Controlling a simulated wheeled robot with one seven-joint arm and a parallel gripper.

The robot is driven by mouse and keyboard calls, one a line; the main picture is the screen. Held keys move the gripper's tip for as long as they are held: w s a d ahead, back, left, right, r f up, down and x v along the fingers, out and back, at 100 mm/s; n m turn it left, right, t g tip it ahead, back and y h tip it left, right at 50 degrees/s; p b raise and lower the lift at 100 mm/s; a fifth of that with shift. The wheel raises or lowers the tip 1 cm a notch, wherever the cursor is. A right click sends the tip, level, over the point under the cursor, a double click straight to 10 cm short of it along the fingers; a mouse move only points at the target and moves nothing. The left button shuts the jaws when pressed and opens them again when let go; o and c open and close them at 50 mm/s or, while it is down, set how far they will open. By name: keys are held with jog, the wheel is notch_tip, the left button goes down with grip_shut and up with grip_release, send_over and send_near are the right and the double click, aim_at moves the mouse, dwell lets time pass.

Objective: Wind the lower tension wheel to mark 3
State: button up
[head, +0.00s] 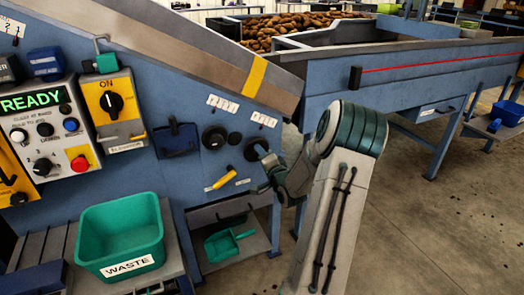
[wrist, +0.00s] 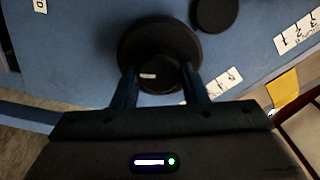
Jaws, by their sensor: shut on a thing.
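The lower tension wheel (head: 257,149) is a black round wheel on the blue side panel, with a white number strip (head: 262,118) just above it. In the wrist view the wheel (wrist: 150,38) has a raised hub with a small white mark. My gripper (wrist: 160,77) is shut on that hub, one finger on each side. In the head view my gripper (head: 266,178) reaches the wheel from the lower right. The strip's 3 and 4 show in the wrist view (wrist: 228,80), but my finger and palm hide the rest. I cannot tell which number the wheel's mark meets.
A yellow handle (head: 224,180) is below. A green waste bin (head: 120,232) stands lower left. Open floor lies right.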

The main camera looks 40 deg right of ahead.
jog(key=shift+f+m+p, duration=0.1)
jog(key=shift+m+p, duration=0.35)
jog(key=shift+m, duration=0.35)
jog(key=o, duration=1)
jog(key=shift+a, duration=0.1)
jog(key=p+v, duration=0.1)
jog(key=v, duration=1.2)
jog(key=shift+s, duration=0.4)
